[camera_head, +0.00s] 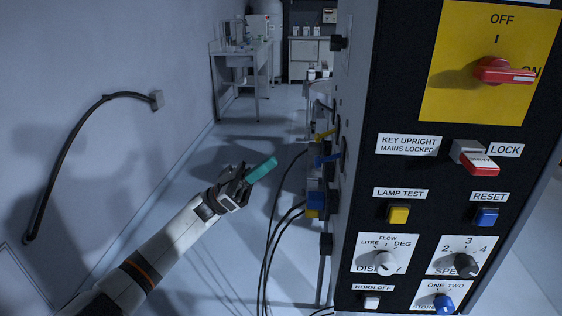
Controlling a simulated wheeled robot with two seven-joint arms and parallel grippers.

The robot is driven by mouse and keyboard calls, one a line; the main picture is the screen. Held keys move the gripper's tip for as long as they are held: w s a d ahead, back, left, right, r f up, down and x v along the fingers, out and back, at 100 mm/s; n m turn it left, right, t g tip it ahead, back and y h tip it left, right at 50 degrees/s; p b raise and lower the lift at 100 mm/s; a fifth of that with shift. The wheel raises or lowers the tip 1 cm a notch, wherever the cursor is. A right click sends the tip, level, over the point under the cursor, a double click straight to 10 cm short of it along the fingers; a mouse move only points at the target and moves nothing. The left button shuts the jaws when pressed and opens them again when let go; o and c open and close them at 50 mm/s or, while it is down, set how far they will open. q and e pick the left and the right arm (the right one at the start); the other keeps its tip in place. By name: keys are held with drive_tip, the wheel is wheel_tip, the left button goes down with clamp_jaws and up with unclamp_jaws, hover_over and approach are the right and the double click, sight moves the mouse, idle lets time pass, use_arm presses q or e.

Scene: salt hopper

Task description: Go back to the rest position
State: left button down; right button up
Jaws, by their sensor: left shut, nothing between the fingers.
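My left gripper (262,169) is in the lower middle of the head view, at the end of my white arm coming in from the lower left. Its teal fingers are shut together and hold nothing. They point up and to the right, over the open floor, left of the control cabinet (360,190) and apart from its front face. My right gripper is not in view.
The cabinet's front carries a red rotary switch (505,72) on a yellow plate, a red-and-white lock key (474,157), buttons and knobs. Black cables (270,235) hang beside its left side. A white table (240,50) stands far back. Floor between wall and cabinet is clear.

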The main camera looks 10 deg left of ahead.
use_arm(q)
drive_tip(key=shift+v, duration=0.85)
drive_tip(key=shift+r, duration=0.1)
